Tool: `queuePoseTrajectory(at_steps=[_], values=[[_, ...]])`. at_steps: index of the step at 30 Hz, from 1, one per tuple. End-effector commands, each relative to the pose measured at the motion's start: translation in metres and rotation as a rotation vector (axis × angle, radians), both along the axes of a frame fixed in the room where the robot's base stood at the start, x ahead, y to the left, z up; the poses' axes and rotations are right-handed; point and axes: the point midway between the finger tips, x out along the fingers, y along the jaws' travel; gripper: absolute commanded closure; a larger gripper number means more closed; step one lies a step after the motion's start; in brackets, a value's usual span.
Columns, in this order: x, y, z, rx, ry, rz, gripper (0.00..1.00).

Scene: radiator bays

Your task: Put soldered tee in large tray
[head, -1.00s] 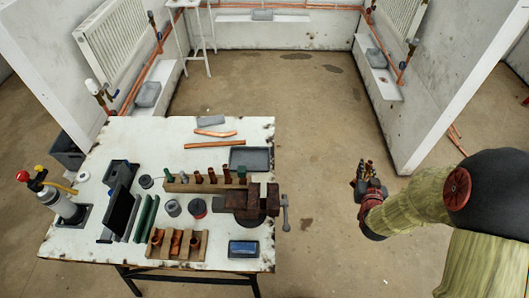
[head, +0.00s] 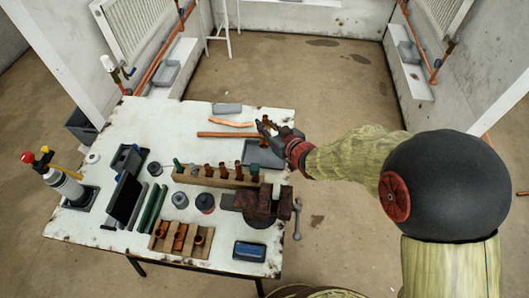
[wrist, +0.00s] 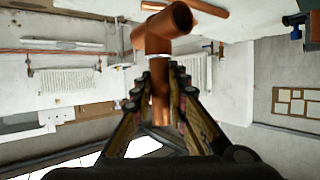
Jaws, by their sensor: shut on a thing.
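A copper tee (wrist: 160,32) is held between the fingers of my gripper (wrist: 164,85), filling the top middle of the wrist view. In the head view my gripper (head: 268,126) is at the far right part of the workbench, just above the back edge of the large dark grey tray (head: 262,157). The tee there is small and partly hidden by the fingers. The tray lies on the bench and looks empty where it shows; my gripper covers part of its back edge. I cannot tell the exact height of the tee above it.
A wooden rack of copper fittings (head: 215,182) and a vise (head: 262,205) stand in front of the tray. Copper pipes (head: 225,134) and a small grey tray (head: 227,108) lie behind and left. A wooden block with tees (head: 180,252) and a gas torch (head: 62,184) are also on the bench.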

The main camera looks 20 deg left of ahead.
Motion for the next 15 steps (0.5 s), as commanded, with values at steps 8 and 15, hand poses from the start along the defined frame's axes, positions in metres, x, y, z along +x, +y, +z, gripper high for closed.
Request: queuePoseTrajectory(at_steps=[8,15], values=[[-0.002,0.004,-0.037,-0.002,0.002,0.009,1.0],[-0.002,0.004,-0.066,-0.001,0.0,0.008,1.0]])
